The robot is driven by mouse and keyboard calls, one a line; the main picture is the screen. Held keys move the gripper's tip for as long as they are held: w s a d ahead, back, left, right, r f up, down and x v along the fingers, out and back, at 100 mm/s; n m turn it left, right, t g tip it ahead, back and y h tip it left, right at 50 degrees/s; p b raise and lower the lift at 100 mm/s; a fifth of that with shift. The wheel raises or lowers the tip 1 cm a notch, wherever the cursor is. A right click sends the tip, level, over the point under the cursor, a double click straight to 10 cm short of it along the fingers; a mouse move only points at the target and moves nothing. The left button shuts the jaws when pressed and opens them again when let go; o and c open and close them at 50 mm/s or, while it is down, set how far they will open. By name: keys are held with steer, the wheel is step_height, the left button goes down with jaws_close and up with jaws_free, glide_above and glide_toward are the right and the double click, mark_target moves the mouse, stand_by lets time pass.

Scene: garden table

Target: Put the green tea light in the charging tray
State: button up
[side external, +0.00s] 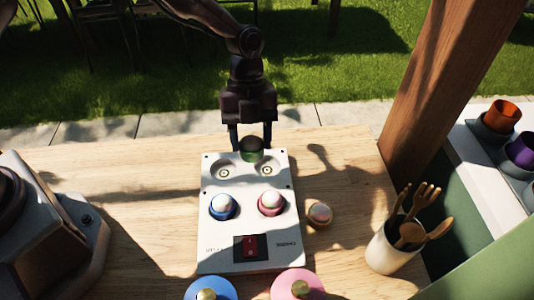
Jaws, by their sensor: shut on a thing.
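My gripper (251,144) points down at the far edge of the white charging tray (245,190). It is shut on the green tea light (251,155), which sits between its fingers. The tea light appears just above the tray's far edge, between the two empty round sockets; the exact height cannot be told. The left empty socket (223,172) and the right empty socket (267,170) are in the tray's far row. A blue tea light (222,207) and a pink tea light (271,203) sit in the near row.
A tan tea light (320,213) stands on the table right of the tray. A red switch (251,247) is at the tray's near end. Blue (209,289) and pink (298,285) round things are in front. A utensil cup (393,248) stands at right, a dark machine (45,235) at left.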

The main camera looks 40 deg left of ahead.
mark_target(267, 174)
steer(key=w+f, duration=0.1)
steer(key=f, duration=0.1)
steer(key=w+d+f, duration=0.1)
steer(key=w+f, duration=0.1)
steer(key=shift+d, duration=0.2)
steer(key=shift+f, duration=1.4)
steer(key=shift+f, duration=0.7)
steer(key=o, duration=0.8)
steer(key=shift+a, duration=0.1)
steer(key=shift+o, duration=0.6)
steer(key=v, duration=1.3)
steer(key=shift+s+r, duration=0.15)
steer(key=shift+r, duration=0.15)
